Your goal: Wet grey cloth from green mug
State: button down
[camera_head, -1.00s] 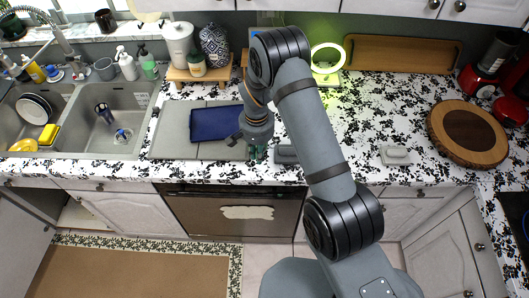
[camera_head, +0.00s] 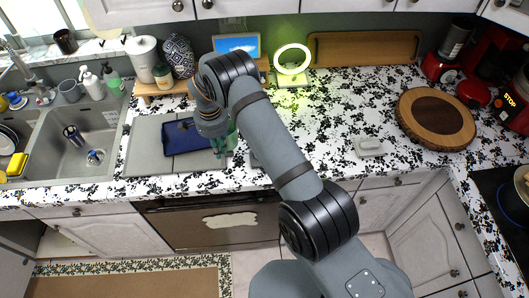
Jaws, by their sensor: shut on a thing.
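My gripper (camera_head: 219,151) hangs over the right end of the grey counter mat, fingers pointing down. It is shut on a green thing (camera_head: 232,136), which I take to be the green mug; the wrist and fingers hide most of it. I cannot tell whether it touches the counter or is tilted. A dark grey flat thing (camera_head: 255,161), possibly the grey cloth, lies just right of the gripper near the counter's front edge, partly behind my arm. Whether it is wet cannot be seen.
A dark blue tray (camera_head: 182,134) lies on the grey mat (camera_head: 146,148), left of the gripper. A light grey lidded block (camera_head: 369,146) and a round wooden board (camera_head: 435,118) are right. The sink (camera_head: 85,140) is left. Counter between arm and board is mostly clear.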

jog(key=shift+s+d+m, duration=0.2)
jog(key=shift+s+m, duration=0.3)
jog(key=shift+m, duration=1)
jog(key=shift+d, duration=0.1)
jog(key=shift+s, duration=0.1)
jog(key=d+r+y, duration=0.2)
jog(key=d+y, duration=0.4)
jog(key=y, duration=0.2)
jog(key=shift+s+t, duration=0.25)
jog(key=shift+t, duration=0.15)
jog(key=shift+d+f+y, duration=0.2)
jog(key=shift+d+y, duration=0.05)
jog(key=shift+y, duration=0.45)
jog(key=shift+d+f+y, duration=0.2)
jog(key=shift+y, duration=0.5)
dwell(2.1)
jog(key=shift+d+r+y, duration=0.15)
jog(key=shift+r+y, duration=0.2)
jog(key=shift+y, duration=0.25)
dwell(1.0)
